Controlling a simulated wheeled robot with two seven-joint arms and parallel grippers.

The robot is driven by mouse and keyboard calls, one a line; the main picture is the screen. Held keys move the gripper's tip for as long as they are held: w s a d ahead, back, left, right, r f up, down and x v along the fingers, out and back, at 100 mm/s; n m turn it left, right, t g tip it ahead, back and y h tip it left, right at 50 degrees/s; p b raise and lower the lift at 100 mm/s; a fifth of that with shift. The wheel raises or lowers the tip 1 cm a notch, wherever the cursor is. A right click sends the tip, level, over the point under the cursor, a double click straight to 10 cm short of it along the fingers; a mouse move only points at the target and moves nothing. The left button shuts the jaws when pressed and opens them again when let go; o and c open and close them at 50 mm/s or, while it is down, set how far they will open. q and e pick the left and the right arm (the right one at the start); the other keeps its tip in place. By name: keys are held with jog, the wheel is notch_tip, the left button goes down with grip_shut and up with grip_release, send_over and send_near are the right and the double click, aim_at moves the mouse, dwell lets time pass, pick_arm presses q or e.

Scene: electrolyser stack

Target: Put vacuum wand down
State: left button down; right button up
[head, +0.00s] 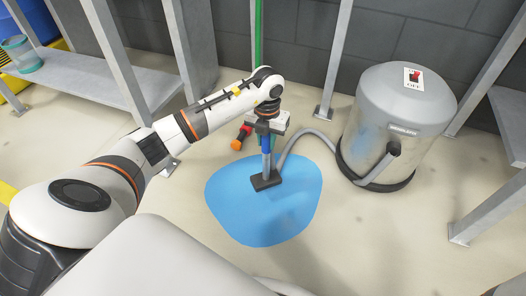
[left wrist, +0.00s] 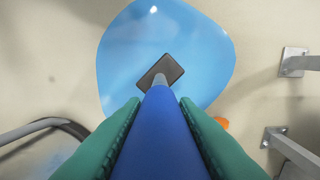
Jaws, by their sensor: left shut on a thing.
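The vacuum wand (head: 266,146) has a blue grip, a grey tube and a dark flat nozzle (head: 267,181). It stands near upright with the nozzle over the blue puddle (head: 235,208) on the floor; I cannot tell whether it touches. My left gripper (head: 266,130) is shut on the wand's blue grip. In the left wrist view the green fingers lie on both sides of the blue grip (left wrist: 160,135), and the nozzle (left wrist: 160,71) shows against the puddle (left wrist: 205,60). My right gripper is not in view.
A grey vacuum drum (head: 395,115) with a red switch stands to the right, its hose (head: 312,134) running to the wand. Metal posts (head: 337,60) and a left shelf (head: 85,80) bound the space.

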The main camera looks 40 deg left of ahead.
aim_at(266, 154)
pick_arm(q)
notch_tip(266, 154, down, 2)
jog(key=shift+f+b, duration=0.1)
jog(key=shift+b, duration=0.25)
notch_tip(266, 154, down, 4)
jog(key=b, duration=0.3)
jog(key=shift+f, duration=0.25)
jog(key=shift+w+r, duration=0.1)
jog(key=c, duration=1.6)
grip_release()
jog(key=shift+f, duration=0.2)
jog(key=o, duration=0.5)
jog(key=shift+c, duration=0.2)
jog(key=shift+r, duration=0.1)
